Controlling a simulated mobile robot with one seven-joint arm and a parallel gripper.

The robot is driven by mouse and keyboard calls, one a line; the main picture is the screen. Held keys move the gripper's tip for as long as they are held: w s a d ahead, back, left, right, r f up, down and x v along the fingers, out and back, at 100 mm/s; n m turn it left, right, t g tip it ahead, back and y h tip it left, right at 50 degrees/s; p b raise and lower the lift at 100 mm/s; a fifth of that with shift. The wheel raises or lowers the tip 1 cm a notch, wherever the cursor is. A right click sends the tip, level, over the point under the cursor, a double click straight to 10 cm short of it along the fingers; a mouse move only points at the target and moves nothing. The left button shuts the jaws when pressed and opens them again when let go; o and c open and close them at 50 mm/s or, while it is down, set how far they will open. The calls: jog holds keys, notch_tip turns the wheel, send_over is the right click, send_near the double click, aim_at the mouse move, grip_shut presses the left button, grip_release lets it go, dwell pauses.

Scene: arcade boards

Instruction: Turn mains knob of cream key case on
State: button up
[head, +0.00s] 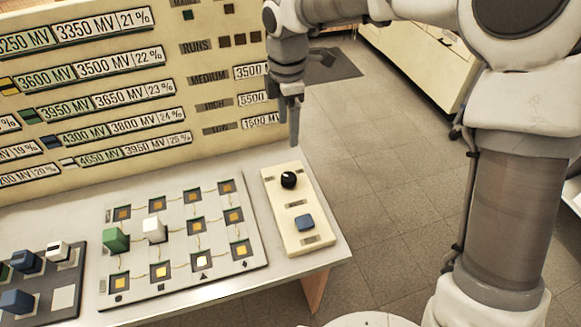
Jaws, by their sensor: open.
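The cream key case (298,236) lies on the right end of the table. Its round black knob (289,180) sits near the far end, with a small label beside it that I cannot read.
A grey board (255,256) with several orange-centred squares lies left of the case, bearing a green block (116,240) and a white block (154,229). A dark tray (75,262) with blocks stands at far left. A cream panel (215,90) with labels rises behind. The table's right edge is close to the case.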

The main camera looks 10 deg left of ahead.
aim_at(289, 177)
notch_tip(289, 177, down, 17)
jog(key=shift+f+b, duration=0.1)
jog(key=shift+b, duration=1.1)
grip_shut()
